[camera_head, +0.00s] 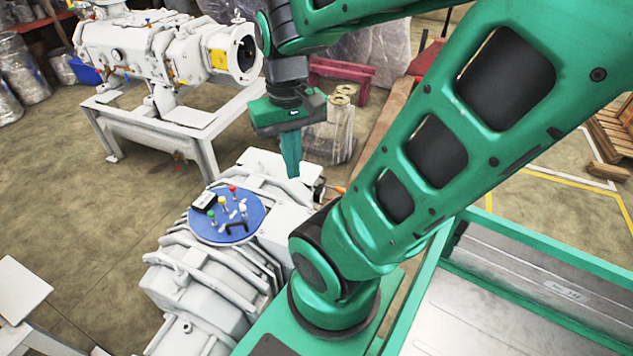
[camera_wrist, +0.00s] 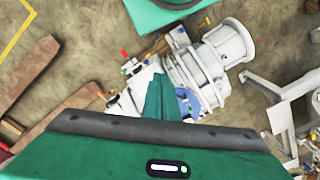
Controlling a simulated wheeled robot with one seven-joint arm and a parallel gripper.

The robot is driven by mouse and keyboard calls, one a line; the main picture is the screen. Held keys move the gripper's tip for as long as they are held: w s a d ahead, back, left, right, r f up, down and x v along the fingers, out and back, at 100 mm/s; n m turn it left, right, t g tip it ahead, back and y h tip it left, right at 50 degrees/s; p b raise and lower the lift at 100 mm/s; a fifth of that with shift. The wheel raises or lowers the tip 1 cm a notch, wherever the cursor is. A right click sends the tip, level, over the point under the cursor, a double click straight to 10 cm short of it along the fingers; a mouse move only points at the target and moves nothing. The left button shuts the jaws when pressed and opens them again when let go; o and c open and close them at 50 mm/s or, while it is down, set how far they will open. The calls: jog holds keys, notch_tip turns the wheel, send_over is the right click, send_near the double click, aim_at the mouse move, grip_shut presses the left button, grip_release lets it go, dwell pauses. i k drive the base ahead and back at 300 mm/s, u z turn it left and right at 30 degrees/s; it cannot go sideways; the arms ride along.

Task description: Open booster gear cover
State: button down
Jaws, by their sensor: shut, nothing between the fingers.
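A white ribbed booster machine (camera_head: 215,285) stands below and in front of my gripper; it also shows in the wrist view (camera_wrist: 192,68). I cannot tell which of its white parts is the gear cover. My gripper (camera_head: 292,172) is above the machine's far end, pointing down, with its green fingers shut and empty. In the wrist view the fingers (camera_wrist: 162,98) hide part of the machine. A round blue tray (camera_head: 238,232) with small coloured pieces and a dark block lies on top of the machine.
Another white machine (camera_head: 150,45) stands on a white frame (camera_head: 140,120) at the back left. My green arm covers the right middle. Wooden beams (camera_wrist: 95,100) lie on the floor in the wrist view. The floor at left (camera_head: 60,210) is mostly clear.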

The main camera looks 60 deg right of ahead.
aim_at(310, 174)
jog(key=z, duration=0.75)
jog(key=k, duration=0.9)
jog(key=z, duration=0.85)
jog(key=k, duration=0.4)
jog(key=z, duration=0.4)
jog(key=i, duration=1.05)
jog(key=u, duration=0.6)
jog(key=i, duration=0.65)
jog(key=u, duration=0.25)
